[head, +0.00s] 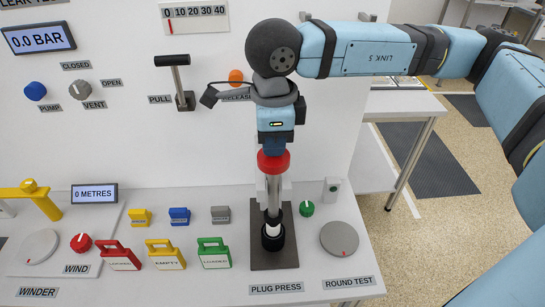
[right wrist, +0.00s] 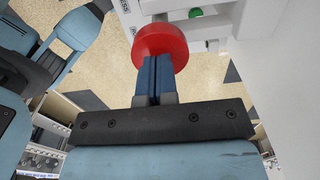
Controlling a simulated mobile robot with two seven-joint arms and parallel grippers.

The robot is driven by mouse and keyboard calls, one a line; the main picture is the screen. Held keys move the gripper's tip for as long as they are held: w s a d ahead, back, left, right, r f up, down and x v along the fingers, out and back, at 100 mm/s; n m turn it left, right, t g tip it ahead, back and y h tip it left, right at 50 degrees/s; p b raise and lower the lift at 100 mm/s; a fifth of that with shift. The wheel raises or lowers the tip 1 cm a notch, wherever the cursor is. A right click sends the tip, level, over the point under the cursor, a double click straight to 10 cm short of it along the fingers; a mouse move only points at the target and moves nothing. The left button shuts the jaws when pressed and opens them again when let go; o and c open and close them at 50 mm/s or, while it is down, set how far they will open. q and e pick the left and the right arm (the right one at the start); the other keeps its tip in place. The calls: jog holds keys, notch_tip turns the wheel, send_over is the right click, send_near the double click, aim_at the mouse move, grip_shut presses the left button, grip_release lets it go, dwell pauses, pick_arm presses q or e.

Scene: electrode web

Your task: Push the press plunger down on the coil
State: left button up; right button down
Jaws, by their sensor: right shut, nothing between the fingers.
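The press plunger has a round red head (head: 273,163) on a metal shaft above the dark base plate (head: 290,252) labelled PLUG PRESS. A dark coil with a white middle (head: 272,241) stands upright on the plate under the shaft. My right gripper (head: 275,151) points straight down over the red head, fingers together and empty. In the right wrist view the blue fingertips (right wrist: 156,60) overlap the red head (right wrist: 165,40); they look at or very near its top, but contact is hard to tell. My left gripper is in neither view.
Red (head: 118,256), yellow (head: 165,256) and green (head: 214,254) tagged blocks stand left of the press. A green knob (head: 307,208) and the round test disc (head: 339,239) are on the right. The white panel (head: 120,130) with a pull lever (head: 179,80) rises close behind.

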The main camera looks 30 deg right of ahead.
jog(key=shift+f+b, duration=0.8)
jog(key=shift+f, duration=0.1)
jog(key=shift+f+b, duration=0.75)
jog(key=shift+b, duration=0.05)
jog(key=shift+r, duration=0.1)
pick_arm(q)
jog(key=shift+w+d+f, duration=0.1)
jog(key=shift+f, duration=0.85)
